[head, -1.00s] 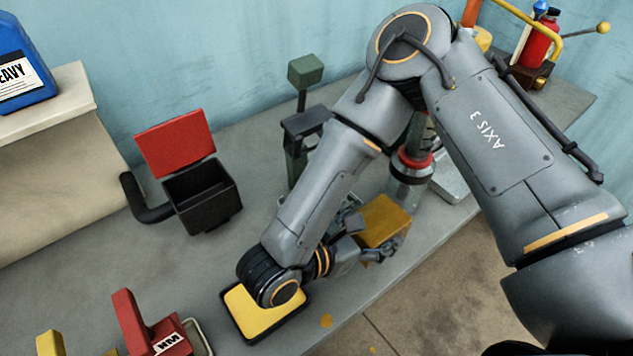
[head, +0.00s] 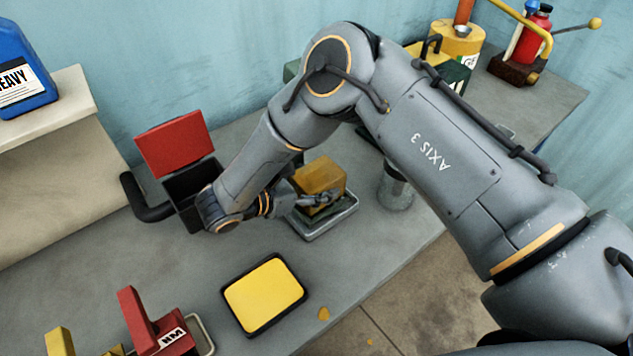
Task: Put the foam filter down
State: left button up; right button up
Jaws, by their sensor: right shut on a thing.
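The foam filter, an ochre block (head: 320,176), is in my right gripper (head: 322,199), which is shut on it. The gripper reaches in from the left side of the block, and its fingers partly hide the block's lower part. The block is over a shallow grey metal tray (head: 326,227) on the bench. A dark green part shows between block and tray; I cannot tell whether the block touches it. My left gripper is not in view.
A black bin (head: 183,188) with a raised red lid stands close behind my right wrist. A glass jar (head: 396,190) stands right of the tray. A black-rimmed yellow pan (head: 264,293) lies in front. Red hardware (head: 150,325) is at lower left. Bench (head: 365,252) is clear at the tray's right front.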

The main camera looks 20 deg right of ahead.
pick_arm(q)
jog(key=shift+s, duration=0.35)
pick_arm(e)
jog(key=shift+f, duration=0.4)
jog(key=o, duration=1.2)
jog(key=shift+f, duration=0.1)
jog(key=shift+c, duration=0.2)
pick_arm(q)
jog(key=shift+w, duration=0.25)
pick_arm(e)
jog(key=shift+r, duration=0.2)
pick_arm(q)
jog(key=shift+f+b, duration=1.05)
jog(key=shift+b, duration=0.05)
pick_arm(e)
jog(key=v, duration=1.2)
